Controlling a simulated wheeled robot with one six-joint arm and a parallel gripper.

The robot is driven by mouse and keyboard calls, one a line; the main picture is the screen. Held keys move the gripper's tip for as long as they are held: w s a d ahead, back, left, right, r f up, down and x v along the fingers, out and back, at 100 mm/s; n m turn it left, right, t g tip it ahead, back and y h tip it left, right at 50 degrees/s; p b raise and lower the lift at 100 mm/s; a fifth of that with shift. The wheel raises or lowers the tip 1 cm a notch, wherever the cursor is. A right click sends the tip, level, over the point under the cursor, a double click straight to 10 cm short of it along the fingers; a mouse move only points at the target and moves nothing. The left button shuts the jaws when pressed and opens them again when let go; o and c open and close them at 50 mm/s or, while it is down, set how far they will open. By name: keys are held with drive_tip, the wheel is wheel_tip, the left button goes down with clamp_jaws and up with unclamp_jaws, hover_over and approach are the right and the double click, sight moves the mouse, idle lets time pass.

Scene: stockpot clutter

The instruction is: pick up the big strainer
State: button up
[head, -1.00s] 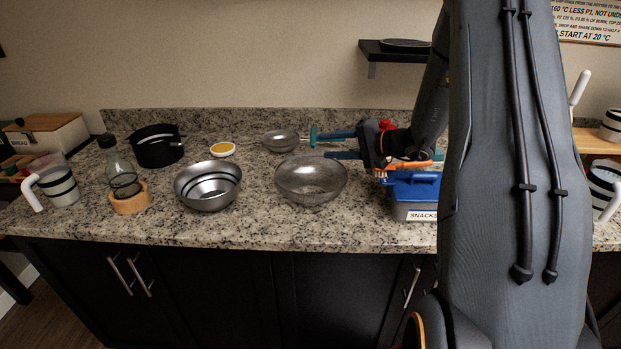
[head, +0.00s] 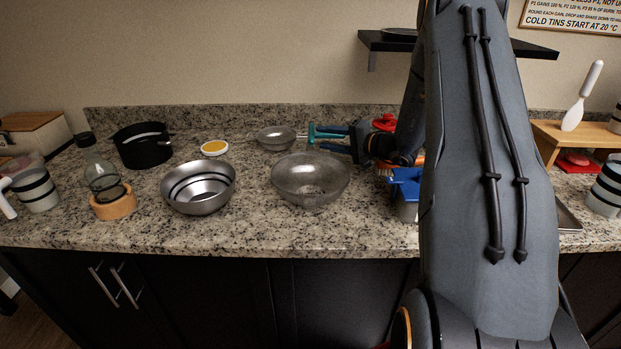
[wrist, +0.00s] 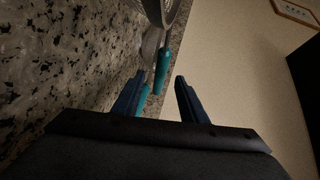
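A steel mesh strainer (head: 277,139) with a teal handle (head: 311,134) lies at the back of the counter. My gripper (head: 320,139) comes in from the right, at the handle end. In the wrist view my gripper (wrist: 158,88) has its two dark blue fingers apart, with nothing clasped. A teal handle (wrist: 162,74) runs from the mesh bowl (wrist: 160,8) and shows between the fingers, ahead of them. A second teal handle (wrist: 143,100) shows beside the left finger.
A steel bowl (head: 198,188), a black pot (head: 142,146) and a small yellow-filled dish (head: 214,148) stand to the left. A blue-lidded box (head: 405,185) is below my arm, partly hidden. A dark shelf (head: 385,42) hangs above. The granite backsplash (head: 220,120) is close behind the strainer.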

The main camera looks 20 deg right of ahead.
drive_tip(key=p+x, duration=0.1)
drive_tip(key=x, duration=0.3)
drive_tip(key=shift+p, duration=0.4)
clamp_jaws()
